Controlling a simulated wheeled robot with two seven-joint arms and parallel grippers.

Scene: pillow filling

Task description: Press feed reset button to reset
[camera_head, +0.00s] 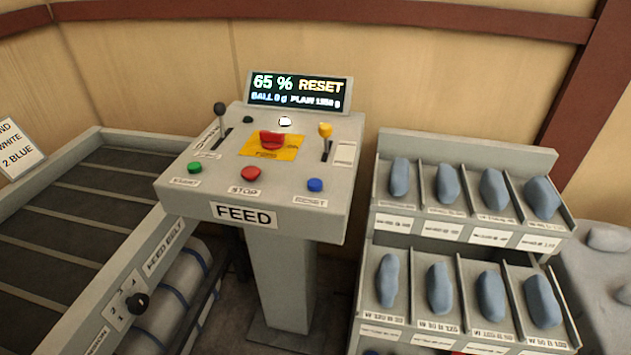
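The blue reset button (315,185) sits at the right front of the grey feed console (333,222), above a label reading RESET. A red stop button (250,173) is at the front middle and a green start button (194,168) at the front left. A large red button (270,138) sits on a yellow plate behind them. The display (299,91) reads 65 % RESET, with smaller text below about ball and plain grams. Nothing covers the blue button. Neither of my grippers shows in the head view.
A black-knobbed lever (220,110) and a yellow-knobbed lever (325,131) rise from the console. A feed belt (80,210) runs along the left. A two-tier rack (470,150) of blue-grey pillow-like pieces stands at the right. The space above the console is clear.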

